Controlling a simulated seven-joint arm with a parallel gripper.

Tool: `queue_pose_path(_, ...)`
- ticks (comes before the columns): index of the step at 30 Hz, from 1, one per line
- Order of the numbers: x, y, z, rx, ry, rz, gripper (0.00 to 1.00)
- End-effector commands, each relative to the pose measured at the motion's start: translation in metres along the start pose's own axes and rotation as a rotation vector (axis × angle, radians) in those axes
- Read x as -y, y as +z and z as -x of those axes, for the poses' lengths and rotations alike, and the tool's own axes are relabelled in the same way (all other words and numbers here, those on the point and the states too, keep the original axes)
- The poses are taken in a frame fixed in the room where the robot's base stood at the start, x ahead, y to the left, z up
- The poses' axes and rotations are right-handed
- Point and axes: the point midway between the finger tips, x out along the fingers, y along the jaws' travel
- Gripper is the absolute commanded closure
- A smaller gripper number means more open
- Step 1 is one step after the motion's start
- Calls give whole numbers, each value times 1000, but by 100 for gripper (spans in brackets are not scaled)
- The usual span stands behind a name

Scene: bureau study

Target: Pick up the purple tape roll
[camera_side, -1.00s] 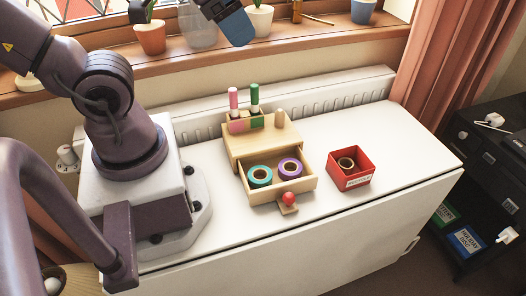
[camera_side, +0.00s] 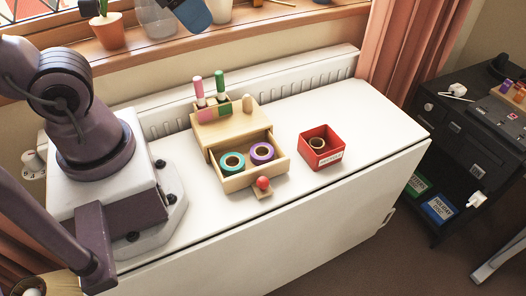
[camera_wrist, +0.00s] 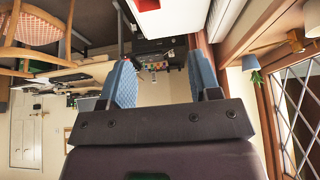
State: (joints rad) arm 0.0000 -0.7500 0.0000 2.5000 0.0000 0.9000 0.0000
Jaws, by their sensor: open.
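The purple tape roll (camera_side: 270,150) lies in the pulled-out drawer (camera_side: 235,182) of a small wooden box, right beside a teal tape roll (camera_side: 223,163). In the wrist view my gripper (camera_wrist: 158,80) is open, with two blue fingers apart and nothing between them. In the side view only a blue part of it (camera_side: 193,14) shows at the top edge, high above and left of the box, well away from the tape. The purple roll does not show in the wrist view.
The wooden box (camera_side: 235,130) holds pink and green markers on top. A red box (camera_side: 321,161) with a brown roll (camera_side: 316,144) inside stands to the right. A red ball (camera_side: 263,183) sits at the drawer front. The white top (camera_side: 372,119) is clear at right.

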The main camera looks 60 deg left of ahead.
Motion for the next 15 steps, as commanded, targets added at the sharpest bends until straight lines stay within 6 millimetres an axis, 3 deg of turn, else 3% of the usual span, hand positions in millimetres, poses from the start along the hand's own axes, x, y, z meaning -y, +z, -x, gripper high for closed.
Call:
queue_pose_path(5, 0, 0, 0, 0, 0, 0, 38)
queue_pose_path(15, -4, 2, -7, 37, 10, -17, 38)
